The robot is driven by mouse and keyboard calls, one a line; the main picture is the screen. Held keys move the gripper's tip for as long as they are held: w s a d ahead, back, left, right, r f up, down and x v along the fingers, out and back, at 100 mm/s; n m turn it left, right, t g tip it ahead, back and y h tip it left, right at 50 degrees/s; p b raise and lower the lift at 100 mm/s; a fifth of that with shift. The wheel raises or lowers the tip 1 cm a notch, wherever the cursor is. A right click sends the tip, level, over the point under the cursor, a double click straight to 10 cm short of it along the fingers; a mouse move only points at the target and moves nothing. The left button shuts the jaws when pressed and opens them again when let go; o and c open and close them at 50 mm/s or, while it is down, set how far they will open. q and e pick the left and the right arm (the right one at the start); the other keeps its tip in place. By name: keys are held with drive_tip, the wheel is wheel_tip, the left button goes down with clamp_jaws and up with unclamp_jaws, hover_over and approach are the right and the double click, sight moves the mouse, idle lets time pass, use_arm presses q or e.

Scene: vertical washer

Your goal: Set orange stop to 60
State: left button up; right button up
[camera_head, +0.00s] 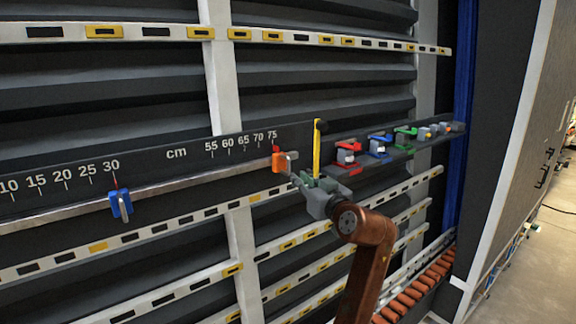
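The orange stop (278,163) sits on the metal rail of the cm scale (190,152). Its red pointer is at about the 75 mark, near the right end of the numbers. A grey handle sticks out on its right side. The 60 mark (228,143) is left of the orange stop.
A blue stop (121,204) sits on the same rail at about 30. Red, blue and green clamps (379,147) line the rail to the right. The rail between the blue and orange stops is clear.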

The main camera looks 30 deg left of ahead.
sight(289, 167)
use_arm(q)
drive_tip(key=w+a+p, duration=0.1)
drive_tip(key=w+a+r+p, duration=0.1)
drive_tip(key=a, duration=0.1)
drive_tip(key=w+a+p, duration=0.1)
drive_tip(key=a, duration=0.1)
drive_tip(key=shift+a+r, duration=0.15)
drive_tip(key=shift+r, duration=0.1)
drive_tip(key=shift+w+a+f+p, duration=0.1)
drive_tip(key=shift+w+a+p, duration=0.3)
drive_tip(key=shift+a, duration=0.1)
drive_tip(key=shift+w+a+f, duration=0.1)
drive_tip(key=shift+c, duration=0.3)
clamp_jaws()
